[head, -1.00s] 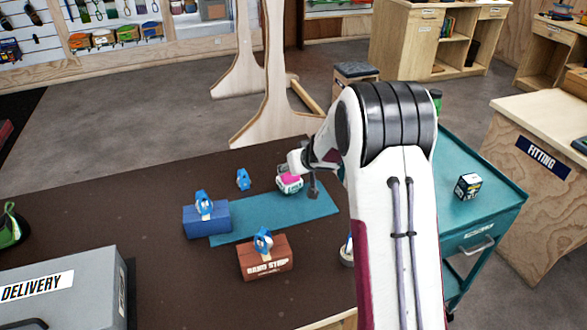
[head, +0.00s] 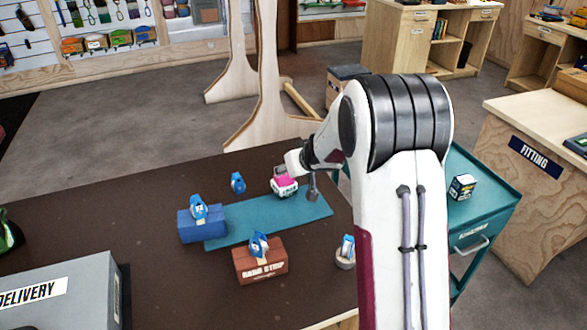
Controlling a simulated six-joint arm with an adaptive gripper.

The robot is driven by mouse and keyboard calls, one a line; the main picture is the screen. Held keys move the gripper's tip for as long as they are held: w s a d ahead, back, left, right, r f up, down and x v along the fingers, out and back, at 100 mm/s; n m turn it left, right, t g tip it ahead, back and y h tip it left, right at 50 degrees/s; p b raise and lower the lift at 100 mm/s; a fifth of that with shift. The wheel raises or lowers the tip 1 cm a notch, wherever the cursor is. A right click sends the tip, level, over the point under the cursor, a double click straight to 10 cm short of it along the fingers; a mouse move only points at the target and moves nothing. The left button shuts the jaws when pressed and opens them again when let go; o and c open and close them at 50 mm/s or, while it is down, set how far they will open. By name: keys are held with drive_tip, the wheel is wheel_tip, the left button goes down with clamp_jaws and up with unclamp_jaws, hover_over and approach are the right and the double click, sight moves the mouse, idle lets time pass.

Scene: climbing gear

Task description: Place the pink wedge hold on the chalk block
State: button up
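The pink wedge hold (head: 285,181) shows as a small pink patch at the upper face of the chalk block (head: 284,191), near the far right part of the teal mat. The block is small and white with dark green markings. My gripper (head: 306,180) is right at them, with a dark finger hanging just to the right of the block. The fingers are small and partly hidden, so I cannot tell whether they hold the pink hold or whether it rests on the block.
The teal mat (head: 235,232) lies on the dark table. A blue box (head: 203,226) and a brown box (head: 262,266) each carry a blue item. Another blue item (head: 238,183) stands behind the mat. A grey delivery case (head: 85,282) fills the front left.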

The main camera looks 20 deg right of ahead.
drive_tip(key=s+r+m+h, duration=0.2)
drive_tip(key=s+r+h, duration=0.2)
drive_tip(key=s+r, duration=1.3)
drive_tip(key=s+a+f+g+y, duration=0.1)
drive_tip(key=s+a, duration=0.3)
drive_tip(key=s, duration=0.5)
drive_tip(key=s+a+n+g+y, duration=0.1)
drive_tip(key=s+a, duration=0.3)
drive_tip(key=s, duration=0.5)
drive_tip(key=s+a+f+n+g+y, duration=0.1)
drive_tip(key=s+a, duration=0.3)
drive_tip(key=s, duration=0.5)
drive_tip(key=shift+s+f+y, duration=0.15)
drive_tip(key=shift+f+y, duration=0.15)
drive_tip(key=shift+y, duration=0.3)
